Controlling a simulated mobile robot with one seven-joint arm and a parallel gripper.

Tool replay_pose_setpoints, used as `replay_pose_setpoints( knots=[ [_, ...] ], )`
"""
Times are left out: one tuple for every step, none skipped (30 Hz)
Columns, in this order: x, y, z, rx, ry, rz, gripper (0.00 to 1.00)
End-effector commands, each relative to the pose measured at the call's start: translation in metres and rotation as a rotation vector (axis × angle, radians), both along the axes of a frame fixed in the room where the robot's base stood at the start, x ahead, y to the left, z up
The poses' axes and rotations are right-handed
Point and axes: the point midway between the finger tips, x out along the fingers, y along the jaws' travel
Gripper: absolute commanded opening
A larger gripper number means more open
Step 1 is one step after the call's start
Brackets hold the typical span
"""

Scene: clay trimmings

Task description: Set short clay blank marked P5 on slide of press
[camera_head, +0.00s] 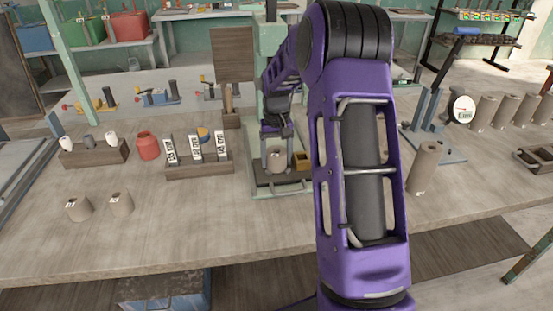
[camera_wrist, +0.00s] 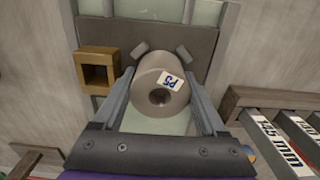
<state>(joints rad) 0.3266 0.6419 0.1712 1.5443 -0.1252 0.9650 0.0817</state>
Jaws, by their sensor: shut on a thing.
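The short clay blank marked P5 (camera_wrist: 150,72) is a grey-beige cylinder with a hole in its end and a blue-lettered white label. It sits between the two fingers of my gripper (camera_wrist: 158,92), which is shut on it. In the head view the blank (camera_head: 277,161) is low at the front of the green press (camera_head: 269,42), below my gripper (camera_head: 277,142). The dark plate of the press (camera_wrist: 92,32) lies behind and around it in the wrist view. I cannot tell whether the blank touches the slide beneath, as the fingers and blank hide the contact.
A small square wooden box (camera_wrist: 83,70) stands close left of the blank in the wrist view. A rack with labelled bars (camera_head: 200,168) is left of the press. Two short blanks (camera_head: 79,209) stand at front left. A tall cylinder (camera_head: 424,168) stands right; the front table is clear.

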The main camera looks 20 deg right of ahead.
Motion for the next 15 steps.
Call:
replay_pose_setpoints(
  knots=[
    [0.0005, -0.0001, 0.0000, 0.000, -0.002, 0.000, 0.01],
    [0.0005, 0.0000, 0.0003, 0.000, -0.002, 0.000, 0.01],
    [0.0005, 0.0000, 0.0006, 0.000, -0.002, 0.000, 0.01],
    [0.0005, 0.0000, 0.0006, 0.000, -0.002, 0.000, 0.01],
    [0.0005, 0.0000, 0.0006, 0.000, -0.002, 0.000, 0.01],
    [0.0004, 0.0000, 0.0005, 0.000, -0.002, 0.000, 0.01],
    [0.0004, 0.0000, 0.0001, 0.000, -0.002, 0.000, 0.01],
    [0.0003, 0.0000, -0.0008, 0.000, -0.002, 0.000, 0.01],
    [0.0003, 0.0000, -0.0023, 0.000, -0.001, -0.001, 0.01],
    [0.0002, 0.0001, -0.0034, 0.000, -0.001, -0.001, 0.01],
    [0.0000, 0.0000, -0.0039, 0.000, 0.000, -0.001, 0.76],
    [0.0000, 0.0000, -0.0031, 0.000, 0.000, -0.001, 0.83],
    [0.0000, 0.0000, -0.0031, 0.000, 0.000, -0.001, 0.89],
    [0.0000, 0.0000, -0.0031, 0.000, 0.000, -0.001, 0.94],
    [0.0000, 0.0001, -0.0032, 0.000, 0.000, -0.001, 1.00]
  ],
)
